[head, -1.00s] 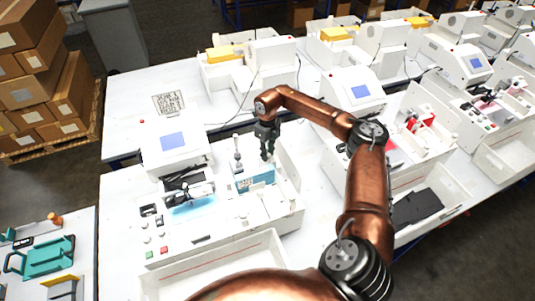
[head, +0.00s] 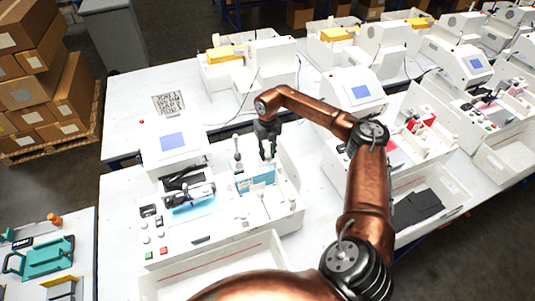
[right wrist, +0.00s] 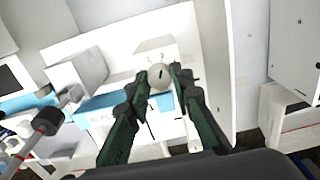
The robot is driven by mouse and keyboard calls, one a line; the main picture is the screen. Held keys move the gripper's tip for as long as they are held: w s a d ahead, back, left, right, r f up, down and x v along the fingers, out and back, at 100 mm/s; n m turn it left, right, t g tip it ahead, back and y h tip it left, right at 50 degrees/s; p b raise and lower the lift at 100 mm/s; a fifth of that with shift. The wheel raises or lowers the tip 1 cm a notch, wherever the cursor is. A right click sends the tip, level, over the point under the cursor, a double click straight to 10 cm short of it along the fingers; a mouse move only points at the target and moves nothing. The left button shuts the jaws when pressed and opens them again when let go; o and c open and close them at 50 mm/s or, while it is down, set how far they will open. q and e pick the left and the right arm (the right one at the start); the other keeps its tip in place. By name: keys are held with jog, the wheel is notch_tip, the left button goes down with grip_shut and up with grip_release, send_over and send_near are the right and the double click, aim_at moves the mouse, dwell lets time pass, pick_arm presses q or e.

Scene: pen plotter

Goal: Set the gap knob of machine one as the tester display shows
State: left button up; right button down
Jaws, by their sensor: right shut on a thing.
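Machine one (head: 215,225) is the white machine in front of me in the head view, with a light blue block (head: 255,174) in its middle. My right gripper (head: 267,157) points down over the back of that block. In the right wrist view, the right gripper (right wrist: 161,82) is shut on a round, pale knob (right wrist: 160,74) with a dark line on its face. The knob is hidden by the fingers in the head view. The tester display (head: 173,141) is a blue screen on a white housing; its text is too small to read. My left gripper is not in view.
A printed sheet (head: 168,103) lies on the table at the back left. A second machine (head: 430,165) stands to the right. A white tray (head: 220,275) sits at the front. A thin upright post (head: 237,155) stands close left of the gripper.

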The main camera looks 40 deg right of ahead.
aim_at(267, 155)
jog(key=shift+w+r, duration=0.1)
jog(key=c, duration=1.7)
grip_release()
notch_tip(267, 155, up, 12)
jog(key=shift+f, duration=0.1)
